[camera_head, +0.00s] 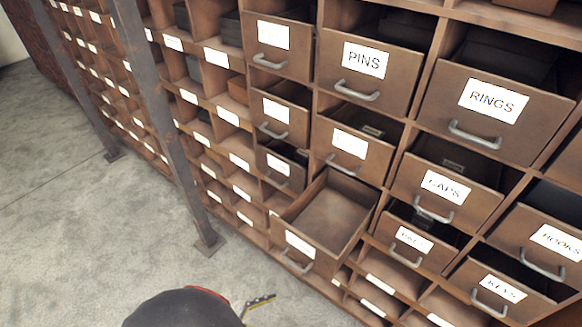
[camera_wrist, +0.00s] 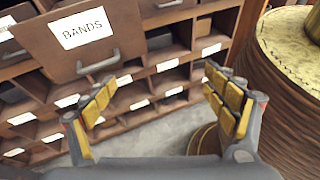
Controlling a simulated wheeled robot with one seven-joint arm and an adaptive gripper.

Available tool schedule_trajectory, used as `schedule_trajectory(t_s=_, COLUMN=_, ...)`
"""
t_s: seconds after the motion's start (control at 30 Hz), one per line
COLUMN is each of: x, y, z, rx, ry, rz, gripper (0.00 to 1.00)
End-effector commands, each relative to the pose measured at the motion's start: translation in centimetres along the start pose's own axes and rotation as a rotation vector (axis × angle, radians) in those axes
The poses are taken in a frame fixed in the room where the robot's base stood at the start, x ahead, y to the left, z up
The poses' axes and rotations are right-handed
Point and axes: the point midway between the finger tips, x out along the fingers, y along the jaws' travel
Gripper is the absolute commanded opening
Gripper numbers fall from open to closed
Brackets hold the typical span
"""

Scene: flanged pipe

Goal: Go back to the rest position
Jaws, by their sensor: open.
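My gripper (camera_wrist: 160,92) is open in the wrist view, with its yellow-padded fingers spread wide and nothing between them. In the head view only a yellow and black part of it (camera_head: 260,301) shows at the bottom edge, beside a dark rounded part of my arm. It is in front of a wooden cabinet of labelled drawers (camera_head: 322,103). One drawer (camera_head: 325,218) stands pulled out, and its inside looks empty. In the wrist view a drawer labelled BANDS (camera_wrist: 85,40) is above and left of the fingers.
Drawers labelled PINS (camera_head: 367,75), RINGS (camera_head: 490,115) and CAPS (camera_head: 445,194) jut out at different depths. A metal post (camera_head: 165,140) stands at the left, with bare floor (camera_head: 60,220) beyond it. A large round ribbed thing (camera_wrist: 285,110) stands right of my gripper.

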Motion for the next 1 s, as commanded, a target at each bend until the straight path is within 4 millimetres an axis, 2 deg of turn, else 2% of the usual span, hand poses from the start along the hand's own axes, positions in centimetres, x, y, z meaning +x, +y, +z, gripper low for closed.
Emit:
schedule_trajectory(t_s=0.27, x=0.2, y=-2.4, z=2.7, rx=0.273, ry=0.268, rz=-0.287, gripper=0.85)
schedule_trajectory(t_s=0.47, x=-0.2, y=-2.8, z=6.3, rx=0.602, ry=0.507, rz=-0.541, gripper=0.85)
schedule_trajectory(t_s=0.73, x=0.1, y=-1.6, z=13.2, rx=1.093, ry=0.769, rz=-0.787, gripper=0.85)
schedule_trajectory(t_s=1.0, x=2.4, y=-1.6, z=21.6, rx=1.564, ry=0.923, rz=-0.881, gripper=0.85)
